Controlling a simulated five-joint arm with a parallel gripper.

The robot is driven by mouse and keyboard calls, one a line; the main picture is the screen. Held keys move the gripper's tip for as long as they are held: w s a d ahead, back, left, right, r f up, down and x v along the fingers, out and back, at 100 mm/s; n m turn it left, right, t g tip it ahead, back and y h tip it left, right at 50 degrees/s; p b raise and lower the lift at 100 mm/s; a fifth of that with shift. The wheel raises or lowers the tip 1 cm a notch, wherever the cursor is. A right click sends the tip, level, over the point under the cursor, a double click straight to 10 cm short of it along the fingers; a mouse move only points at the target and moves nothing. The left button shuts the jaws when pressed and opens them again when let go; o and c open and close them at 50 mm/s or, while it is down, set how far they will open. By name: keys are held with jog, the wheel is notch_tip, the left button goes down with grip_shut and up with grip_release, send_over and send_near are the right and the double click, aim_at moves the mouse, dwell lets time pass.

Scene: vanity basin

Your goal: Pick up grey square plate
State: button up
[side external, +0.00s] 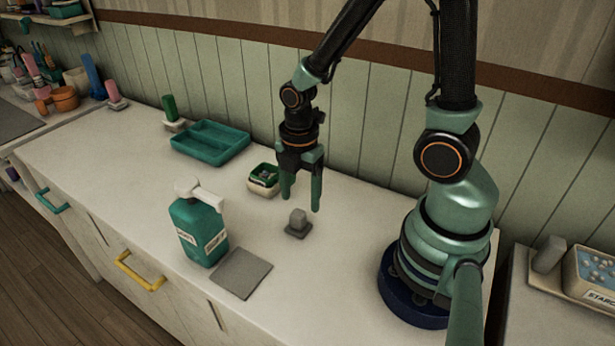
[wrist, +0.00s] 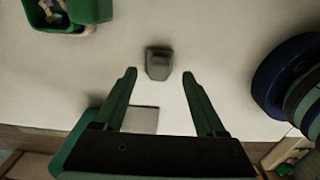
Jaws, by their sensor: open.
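A flat grey square plate (side external: 241,272) lies on the white counter near its front edge, beside a teal pump bottle (side external: 199,232). In the wrist view part of the plate (wrist: 141,119) shows between my fingers; the rest is hidden. My gripper (side external: 300,203) points down, open and empty, above the counter. It is behind and to the right of the plate in the side view. A small grey block on a square base (side external: 298,222) stands just below my fingertips; in the wrist view this block (wrist: 158,63) sits just beyond the gap between them.
A small green-rimmed box with items inside (side external: 263,180) stands left of my gripper. A teal tray (side external: 210,143) and a green upright piece (side external: 169,109) are farther back left. The wall closes off the back. Bare counter lies between the plate and the block.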

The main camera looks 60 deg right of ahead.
aim_at(299, 211)
jog(key=shift+a+f, duration=0.15)
jog(key=shift+f, duration=2.2)
jog(key=shift+c, duration=0.3)
grip_shut()
